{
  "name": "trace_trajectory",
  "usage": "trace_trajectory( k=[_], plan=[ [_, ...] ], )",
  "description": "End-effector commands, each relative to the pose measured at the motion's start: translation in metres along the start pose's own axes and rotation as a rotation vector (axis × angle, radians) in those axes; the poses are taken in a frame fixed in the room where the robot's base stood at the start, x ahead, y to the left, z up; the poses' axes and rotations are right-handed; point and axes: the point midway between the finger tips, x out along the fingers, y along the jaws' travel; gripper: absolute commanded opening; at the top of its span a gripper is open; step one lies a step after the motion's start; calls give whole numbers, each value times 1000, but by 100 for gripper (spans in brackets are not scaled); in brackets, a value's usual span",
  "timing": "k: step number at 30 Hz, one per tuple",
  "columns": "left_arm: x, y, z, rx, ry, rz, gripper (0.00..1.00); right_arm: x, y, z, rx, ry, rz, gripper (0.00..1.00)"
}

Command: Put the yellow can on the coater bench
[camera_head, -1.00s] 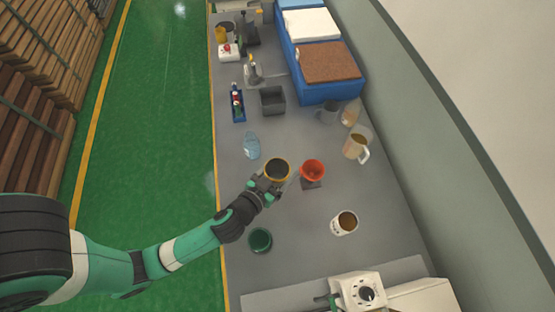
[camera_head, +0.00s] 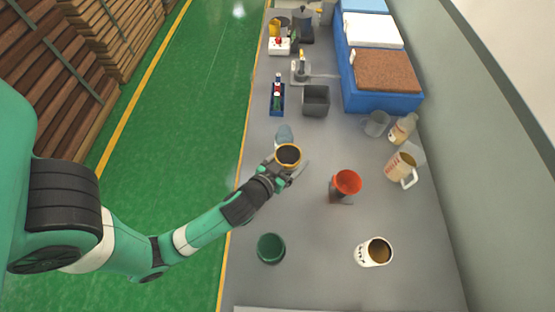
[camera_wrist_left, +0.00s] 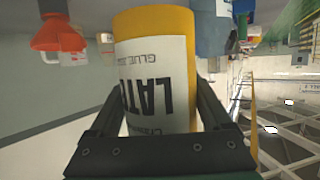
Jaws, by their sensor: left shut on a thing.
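The yellow can (camera_wrist_left: 156,70) has a white label reading "LATE..." and fills the middle of the left wrist view, where it appears upside down. In the head view the can (camera_head: 288,155) shows as a round yellow rim with a dark top. My left gripper (camera_head: 284,168) is shut on the can and holds it over the grey bench (camera_head: 310,225), near its left side. The fingers (camera_wrist_left: 155,125) lie on either side of the can in the wrist view. The can's height above the bench is hard to tell. My right gripper is not in view.
A red funnel (camera_head: 347,182) stands right of the can, and a bluish clear item (camera_head: 284,135) is just behind it. A green cup (camera_head: 271,248), a white mug (camera_head: 374,252) and a beige jug (camera_head: 401,168) stand nearby. A grey bin (camera_head: 316,100) and blue crate (camera_head: 385,101) are farther back.

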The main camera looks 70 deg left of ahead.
Motion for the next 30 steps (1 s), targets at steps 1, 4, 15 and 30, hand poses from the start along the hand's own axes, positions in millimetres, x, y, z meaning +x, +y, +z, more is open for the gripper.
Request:
trace_trajectory(
  k=[1,4,15,30],
  plan=[
    [4,-16,2,-3,-2,-11,15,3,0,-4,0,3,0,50],
    [14,-39,9,-5,-2,-10,15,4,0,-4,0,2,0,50],
    [44,-80,57,-2,2,1,15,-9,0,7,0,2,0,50],
    [58,-86,91,0,3,2,15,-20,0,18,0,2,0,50]
  ],
)
